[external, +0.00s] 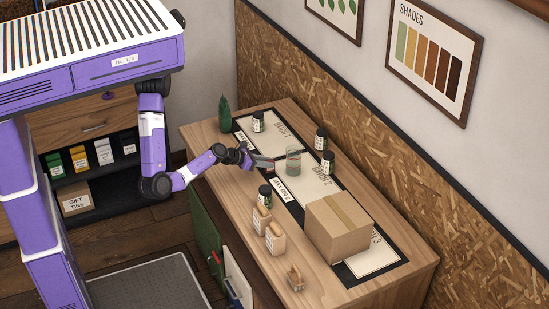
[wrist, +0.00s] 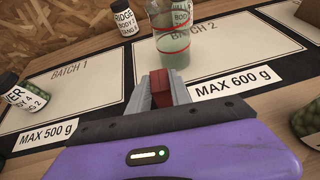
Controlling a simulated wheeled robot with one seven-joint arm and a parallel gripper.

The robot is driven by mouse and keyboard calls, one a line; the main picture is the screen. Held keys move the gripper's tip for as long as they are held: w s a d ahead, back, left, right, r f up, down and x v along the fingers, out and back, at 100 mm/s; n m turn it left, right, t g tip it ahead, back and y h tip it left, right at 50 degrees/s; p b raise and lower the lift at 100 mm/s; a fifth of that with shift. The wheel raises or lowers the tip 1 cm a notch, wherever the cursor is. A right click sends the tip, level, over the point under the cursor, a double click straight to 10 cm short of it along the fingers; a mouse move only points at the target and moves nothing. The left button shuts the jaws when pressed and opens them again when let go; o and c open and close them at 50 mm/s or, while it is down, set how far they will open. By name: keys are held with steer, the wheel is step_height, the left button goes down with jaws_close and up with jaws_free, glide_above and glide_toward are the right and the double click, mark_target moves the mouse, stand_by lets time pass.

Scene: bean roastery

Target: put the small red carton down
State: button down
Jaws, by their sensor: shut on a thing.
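My gripper (external: 265,163) is shut on the small red carton (wrist: 160,89), which shows between the two grey fingers in the wrist view. In the external view the carton is too small to make out clearly. My gripper is over the front part of the table, by the BATCH 2 area (wrist: 225,42) of the dark mat. I cannot tell whether the carton touches the surface. A glass beaker (wrist: 172,45) with pale green contents stands just beyond it in BATCH 2; it also shows in the external view (external: 293,161).
The BATCH 1 area (wrist: 75,85) has open white room. A labelled jar (external: 327,162) stands behind the beaker. Another jar (external: 265,194), kraft bags (external: 275,242) and a large cardboard box (external: 340,230) stand toward the near end of the table.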

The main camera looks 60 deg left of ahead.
steer(key=shift+m+h, duration=0.6)
steer(key=shift+m, duration=0.1)
steer(key=a, duration=0.2)
steer(key=w+a, duration=0.1)
steer(key=a, duration=0.1)
steer(key=a+r, duration=0.1)
steer(key=shift+w+a+r+b, duration=0.1)
steer(key=shift+w+a+b, duration=0.05)
steer(key=shift+a+b, duration=0.2)
steer(key=w+a+r+m+h+b, duration=0.1)
steer(key=w+a+r, duration=0.2)
steer(key=r, duration=0.3)
steer(key=w+a+r+g+h, duration=0.1)
steer(key=w+a+r, duration=0.1)
steer(key=a+r, duration=0.3)
steer(key=w+a+r+m+h+b, duration=0.1)
steer(key=w+a+r, duration=0.15)
steer(key=r, duration=0.45)
steer(key=f, duration=2)
steer(key=shift+w, duration=0.25)
steer(key=c, duration=1.2)
jaws_free()
steer(key=shift+f, duration=0.1)
